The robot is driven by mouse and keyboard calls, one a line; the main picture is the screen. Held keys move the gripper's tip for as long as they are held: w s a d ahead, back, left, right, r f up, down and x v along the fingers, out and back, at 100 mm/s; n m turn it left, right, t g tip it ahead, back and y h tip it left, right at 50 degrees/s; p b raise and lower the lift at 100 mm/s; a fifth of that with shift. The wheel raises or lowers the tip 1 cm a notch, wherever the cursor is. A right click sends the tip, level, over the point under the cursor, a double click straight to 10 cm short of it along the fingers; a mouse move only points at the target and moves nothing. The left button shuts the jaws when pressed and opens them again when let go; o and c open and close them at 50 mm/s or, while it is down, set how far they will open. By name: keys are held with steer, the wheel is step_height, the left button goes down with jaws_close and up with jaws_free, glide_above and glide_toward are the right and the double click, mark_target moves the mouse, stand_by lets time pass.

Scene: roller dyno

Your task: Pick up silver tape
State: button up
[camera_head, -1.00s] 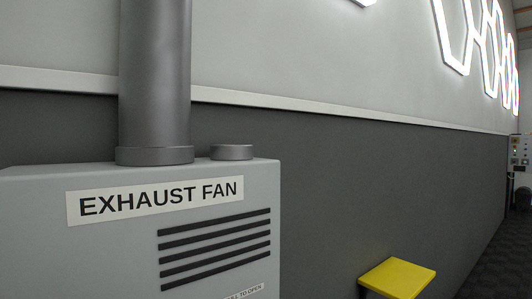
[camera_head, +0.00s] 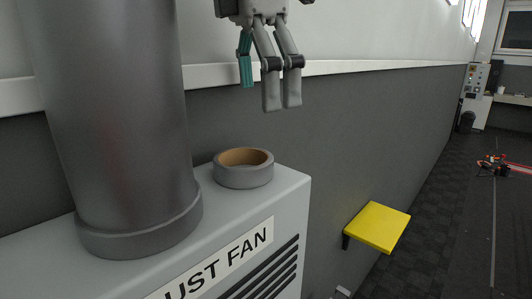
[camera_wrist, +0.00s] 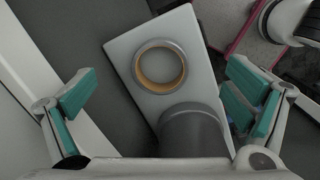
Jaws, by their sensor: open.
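The silver tape roll (camera_head: 243,175), grey outside with a tan inner core, lies flat on top of the exhaust fan box (camera_head: 290,185), right of the thick pipe. It also shows in the wrist view (camera_wrist: 160,48) near the top middle, as a full ring. My gripper (camera_head: 267,98) hangs above the tape in the head view, well clear of it, with fingers pointing down. In the wrist view my gripper (camera_wrist: 165,100) has its teal fingertip pads spread wide on both sides, with nothing between them.
A thick grey pipe (camera_head: 115,110) rises from the box close to the tape; it also shows in the wrist view (camera_wrist: 190,132). The wall stands behind. A yellow stool-like platform (camera_head: 378,226) is right of the box.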

step_height(320, 180, up, 3)
steer(key=a+n, duration=0.2)
steer(key=n, duration=0.1)
steer(key=n+g+b, duration=0.1)
steer(key=n+b, duration=0.1)
steer(key=b, duration=0.2)
glide_toward(243, 155)
steer(key=shift+y, duration=0.3)
steer(key=s+f, duration=0.1)
steer(key=s, duration=0.1)
steer(key=s+d+f, duration=0.1)
steer(key=shift+s+f, duration=0.35)
steer(key=shift+f, duration=0.05)
steer(key=shift+w+f+p, duration=0.1)
steer(key=shift+f+p, duration=0.45)
steer(key=shift+f, duration=2.3)
steer(key=c, duration=1.2)
